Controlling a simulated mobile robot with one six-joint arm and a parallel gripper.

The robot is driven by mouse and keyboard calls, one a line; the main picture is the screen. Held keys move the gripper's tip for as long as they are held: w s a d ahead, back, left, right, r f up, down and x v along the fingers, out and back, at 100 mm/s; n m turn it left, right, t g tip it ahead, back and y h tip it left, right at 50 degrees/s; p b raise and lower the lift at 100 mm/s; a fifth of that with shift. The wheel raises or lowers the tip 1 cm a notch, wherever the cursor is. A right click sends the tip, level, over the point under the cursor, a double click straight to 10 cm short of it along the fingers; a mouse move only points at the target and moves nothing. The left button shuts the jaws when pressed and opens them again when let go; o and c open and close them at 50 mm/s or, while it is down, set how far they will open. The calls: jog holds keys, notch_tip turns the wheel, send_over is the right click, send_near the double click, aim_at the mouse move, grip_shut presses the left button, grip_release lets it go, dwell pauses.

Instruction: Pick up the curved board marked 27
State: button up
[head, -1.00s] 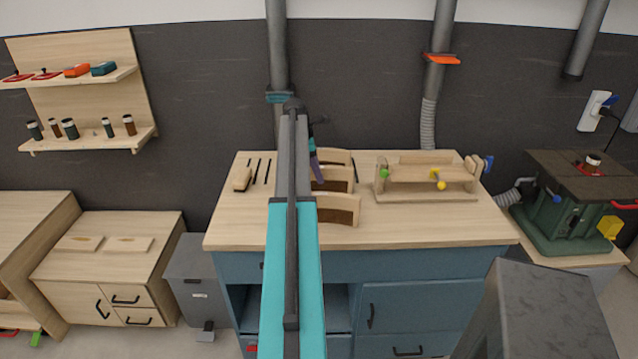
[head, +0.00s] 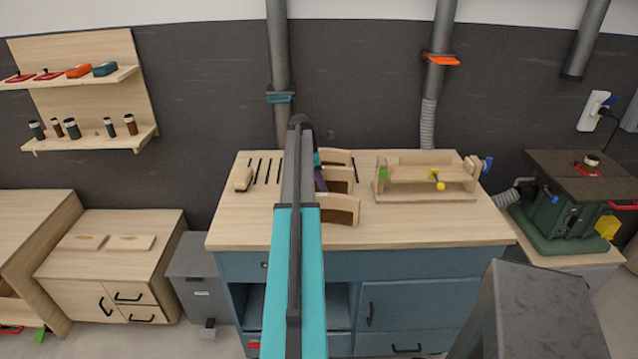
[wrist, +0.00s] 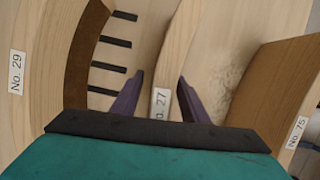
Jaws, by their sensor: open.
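The curved board marked 27 (wrist: 176,62) is a pale wooden piece with a white label, in the middle of the wrist view. In the head view it appears to be the middle one of three curved boards (head: 341,174) on the workbench, partly hidden by my arm. My gripper (wrist: 160,103) is open, with one purple finger on each side of the labelled end of this board. I cannot tell whether the fingers touch it. In the head view only a little of the purple gripper (head: 320,180) shows beside my arm.
Board No. 29 (wrist: 40,60) stands close on the left of the wrist view, and board No. 75 (wrist: 275,85) on the right. The workbench (head: 440,225) has dark slots at its left and a wooden fixture (head: 425,178) at its right. Its front right is clear.

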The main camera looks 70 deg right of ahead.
aim_at(325, 167)
grip_shut()
jog(key=shift+r, duration=0.15)
dwell(0.4)
jog(key=shift+r+b, duration=1.35)
jog(key=shift+r, duration=3.55)
